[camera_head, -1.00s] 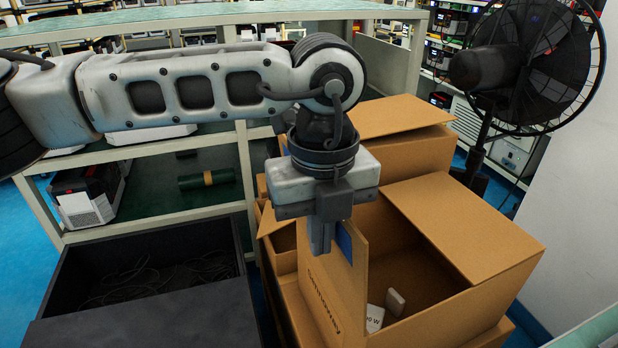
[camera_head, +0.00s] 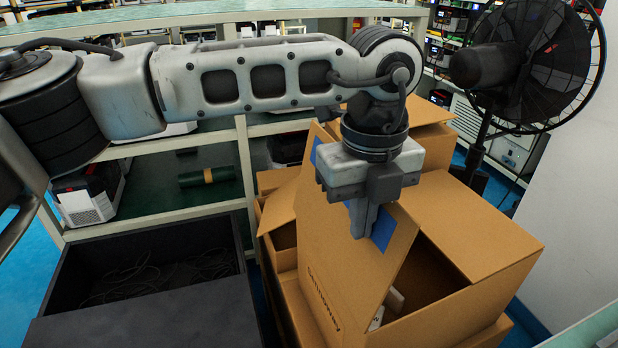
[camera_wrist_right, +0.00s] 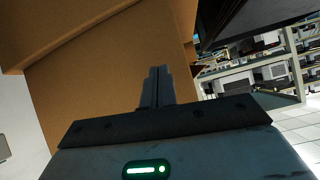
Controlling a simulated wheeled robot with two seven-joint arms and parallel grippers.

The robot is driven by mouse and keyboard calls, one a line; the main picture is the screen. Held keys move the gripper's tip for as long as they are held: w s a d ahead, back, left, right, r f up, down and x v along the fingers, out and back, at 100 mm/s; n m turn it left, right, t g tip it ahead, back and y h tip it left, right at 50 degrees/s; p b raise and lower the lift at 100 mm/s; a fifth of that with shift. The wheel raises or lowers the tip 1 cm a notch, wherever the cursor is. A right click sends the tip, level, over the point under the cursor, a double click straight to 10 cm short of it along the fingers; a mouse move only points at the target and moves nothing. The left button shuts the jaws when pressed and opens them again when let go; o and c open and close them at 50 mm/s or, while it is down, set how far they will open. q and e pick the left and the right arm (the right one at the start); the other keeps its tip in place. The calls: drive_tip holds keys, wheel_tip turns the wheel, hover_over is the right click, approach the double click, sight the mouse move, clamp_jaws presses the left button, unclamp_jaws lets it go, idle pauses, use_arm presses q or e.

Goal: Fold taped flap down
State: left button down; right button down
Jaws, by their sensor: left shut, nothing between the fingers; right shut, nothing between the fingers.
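The open cardboard box (camera_head: 450,305) stands at the lower middle right of the head view. Its left flap (camera_head: 330,235), with blue tape (camera_head: 384,228), leans right over part of the opening. A second blue tape patch (camera_head: 316,148) shows at the flap's far edge. My left gripper (camera_head: 361,232) is shut and empty, pointing down in front of the flap by the tape; contact is unclear. My right gripper (camera_wrist_right: 158,72) is shut and empty in the right wrist view, before a cardboard surface (camera_wrist_right: 100,80); whether it touches is unclear.
Another flap (camera_head: 470,230) spans the box's right side, and small pale items (camera_head: 392,302) lie inside. A second carton (camera_head: 440,140) stands behind. A black bin (camera_head: 150,300) with cables is at left, a shelf (camera_head: 245,170) behind it, and a black fan (camera_head: 530,65) at right.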

use_arm(q)
drive_tip(key=shift+w+d+f, duration=0.1)
drive_tip(key=shift+w+d, duration=0.15)
drive_tip(key=shift+d, duration=0.45)
drive_tip(key=shift+w+d+f, duration=0.25)
drive_tip(key=shift+w+d, duration=0.05)
drive_tip(key=shift+d, duration=0.45)
drive_tip(key=shift+w+d+f, duration=0.2)
drive_tip(key=shift+w+d, duration=0.1)
drive_tip(key=shift+d, duration=0.4)
drive_tip(key=w+d+f, duration=0.2)
drive_tip(key=d+f, duration=0.1)
drive_tip(key=d, duration=0.2)
drive_tip(key=shift+f+b, duration=0.35)
drive_tip(key=shift+f, duration=0.2)
